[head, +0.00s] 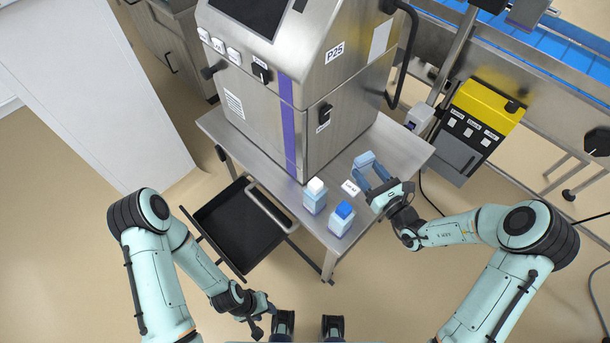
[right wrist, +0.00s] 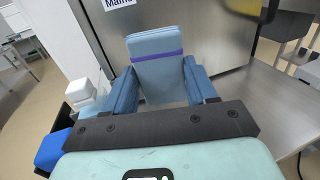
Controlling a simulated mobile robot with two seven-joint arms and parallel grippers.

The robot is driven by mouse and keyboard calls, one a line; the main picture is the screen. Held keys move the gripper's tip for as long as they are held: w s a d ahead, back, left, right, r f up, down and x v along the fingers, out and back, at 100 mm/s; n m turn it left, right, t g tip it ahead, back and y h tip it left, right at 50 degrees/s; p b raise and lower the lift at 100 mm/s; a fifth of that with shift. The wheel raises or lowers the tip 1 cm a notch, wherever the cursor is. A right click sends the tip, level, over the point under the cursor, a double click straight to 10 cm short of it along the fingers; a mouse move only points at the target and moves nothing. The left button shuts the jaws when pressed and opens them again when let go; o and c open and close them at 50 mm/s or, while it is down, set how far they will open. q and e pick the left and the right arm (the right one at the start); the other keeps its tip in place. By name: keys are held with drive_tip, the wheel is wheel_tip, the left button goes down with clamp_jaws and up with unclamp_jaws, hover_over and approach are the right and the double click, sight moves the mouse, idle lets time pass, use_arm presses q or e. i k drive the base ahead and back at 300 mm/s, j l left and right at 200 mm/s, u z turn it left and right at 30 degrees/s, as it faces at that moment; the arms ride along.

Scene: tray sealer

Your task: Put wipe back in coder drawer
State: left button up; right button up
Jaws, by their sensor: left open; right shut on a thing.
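The wipe (head: 364,159) is a light-blue folded block, held between the fingers of my right gripper (head: 374,177) above the right part of the steel table. In the right wrist view the wipe (right wrist: 160,65) shows a purple band and sits upright between the two blue fingers. My left gripper (head: 262,318) is open and empty, low at the bottom of the head view, apart from everything. A black open drawer (head: 240,225) sticks out below the table's left side; its visible floor looks empty. A yellow and grey unit (head: 485,115) stands at right; whether it is the coder is unclear.
The steel machine marked P25 (head: 335,85) fills the back of the table (head: 405,150). Floor at left is clear.

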sight(231, 215)
drive_tip(key=z, duration=1.15)
drive_tip(key=k+j+z, duration=0.1)
drive_tip(key=z, duration=0.25)
drive_tip(key=k+z, duration=0.45)
drive_tip(key=z, duration=0.25)
drive_tip(key=k+z, duration=0.2)
drive_tip(key=z, duration=0.15)
drive_tip(key=k+z, duration=0.2)
drive_tip(key=z, duration=0.2)
drive_tip(key=k+z, duration=0.2)
drive_tip(key=z, duration=0.15)
drive_tip(key=k+j+z, duration=0.1)
drive_tip(key=z, duration=0.25)
drive_tip(key=k+z, duration=0.5)
drive_tip(key=z, duration=0.2)
drive_tip(key=k+z, duration=0.15)
drive_tip(key=k, duration=0.65)
drive_tip(key=u, duration=4.05)
